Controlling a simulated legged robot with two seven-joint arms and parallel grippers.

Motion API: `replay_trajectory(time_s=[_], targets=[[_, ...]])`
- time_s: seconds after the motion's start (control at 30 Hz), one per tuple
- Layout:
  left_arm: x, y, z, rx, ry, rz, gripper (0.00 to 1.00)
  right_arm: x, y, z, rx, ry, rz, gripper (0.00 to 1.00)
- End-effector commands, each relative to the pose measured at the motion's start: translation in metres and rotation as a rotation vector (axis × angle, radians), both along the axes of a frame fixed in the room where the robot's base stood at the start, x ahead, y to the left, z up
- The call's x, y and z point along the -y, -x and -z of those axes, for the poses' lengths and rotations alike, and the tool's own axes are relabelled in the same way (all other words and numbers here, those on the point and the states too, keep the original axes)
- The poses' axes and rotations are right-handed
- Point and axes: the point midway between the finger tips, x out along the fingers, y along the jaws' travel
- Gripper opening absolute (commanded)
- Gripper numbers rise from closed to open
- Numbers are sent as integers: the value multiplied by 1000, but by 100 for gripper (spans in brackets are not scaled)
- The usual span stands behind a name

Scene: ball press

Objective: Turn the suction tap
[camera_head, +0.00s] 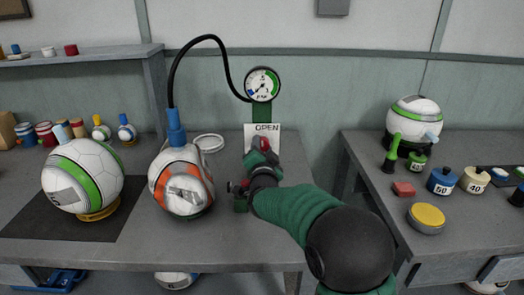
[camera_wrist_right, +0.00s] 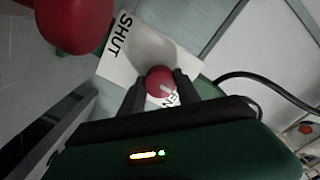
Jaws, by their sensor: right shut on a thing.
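The suction tap's red handle (camera_wrist_right: 160,83) sits between the two fingers of my right gripper (camera_wrist_right: 160,92), which is shut on it. A white label plate (camera_wrist_right: 118,50) behind it reads SHUT at one end and OPEN at the other. In the head view the OPEN plate (camera_head: 262,128) stands under a round gauge (camera_head: 263,84). My right gripper (camera_head: 262,152) reaches the tap there, and its hand hides most of the tap. A larger red part (camera_wrist_right: 75,20) fills the wrist view's upper left. My left gripper is not in view.
A black hose (camera_head: 172,75) runs from the gauge to a blue fitting on an orange-striped ball (camera_head: 181,185). A green-striped ball (camera_head: 85,178) stands on the left. The right table (camera_head: 460,235) holds another ball and several weights. A white ring (camera_head: 209,141) lies near the hose.

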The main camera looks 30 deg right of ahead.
Motion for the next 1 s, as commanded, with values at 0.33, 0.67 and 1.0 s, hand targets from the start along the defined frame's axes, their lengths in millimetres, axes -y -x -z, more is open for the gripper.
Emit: replay_trajectory(time_s=[0.33, 0.67, 1.0], targets=[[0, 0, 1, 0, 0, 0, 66, 0, 1, 6, -6, -16, -1, 0], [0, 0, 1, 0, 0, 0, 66, 0, 0, 4, -2, -13, 0, 60], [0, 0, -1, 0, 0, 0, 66, -5, 7, 0, 3, -11, -1, 60]])
